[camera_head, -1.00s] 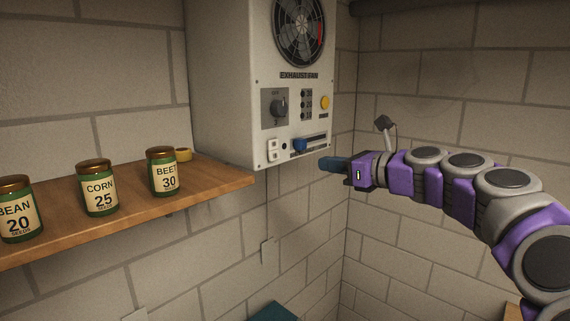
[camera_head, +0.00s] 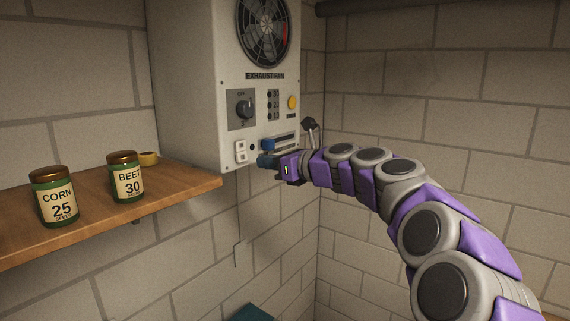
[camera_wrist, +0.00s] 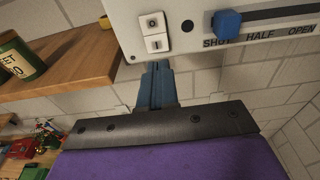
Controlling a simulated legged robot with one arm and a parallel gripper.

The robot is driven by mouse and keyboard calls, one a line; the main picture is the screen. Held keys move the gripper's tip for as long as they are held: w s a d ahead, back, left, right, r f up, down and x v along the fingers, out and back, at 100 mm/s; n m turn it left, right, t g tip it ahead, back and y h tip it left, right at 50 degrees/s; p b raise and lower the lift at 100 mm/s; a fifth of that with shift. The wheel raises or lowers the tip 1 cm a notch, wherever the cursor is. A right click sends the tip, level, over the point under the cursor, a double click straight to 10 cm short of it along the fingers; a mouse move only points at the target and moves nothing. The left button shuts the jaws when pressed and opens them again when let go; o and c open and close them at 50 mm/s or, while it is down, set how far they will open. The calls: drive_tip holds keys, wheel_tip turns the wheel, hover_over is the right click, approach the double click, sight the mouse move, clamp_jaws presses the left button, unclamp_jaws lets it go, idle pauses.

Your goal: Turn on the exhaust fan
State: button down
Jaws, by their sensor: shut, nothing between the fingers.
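The exhaust fan box (camera_head: 190,90) is a white wall unit with a round fan grille (camera_head: 264,30) at the top. Its front has a black knob (camera_head: 244,108), a yellow button (camera_head: 292,103) and a white two-part rocker switch (camera_head: 240,151), also in the wrist view (camera_wrist: 154,33). A blue slider (camera_head: 267,144) sits at the SHUT end of its slot in the wrist view (camera_wrist: 227,22). My gripper (camera_head: 264,161) is shut and empty, just below the panel's lower edge. In the wrist view its blue fingertips (camera_wrist: 158,66) point at the rocker from below; contact is not clear.
A wooden shelf (camera_head: 180,186) to the left holds a corn tin (camera_head: 55,197), a beet tin (camera_head: 126,177) and a small yellow item (camera_head: 149,159). The brick wall (camera_head: 420,120) on the right is bare.

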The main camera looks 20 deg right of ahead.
sight(245, 159)
drive_tip(key=shift+x, duration=2.55)
drive_tip(key=shift+a, duration=0.1)
drive_tip(key=shift+a+t+b, duration=0.1)
drive_tip(key=shift+t+b, duration=0.2)
drive_tip(key=shift+b, duration=0.05)
drive_tip(key=shift+w, duration=0.15)
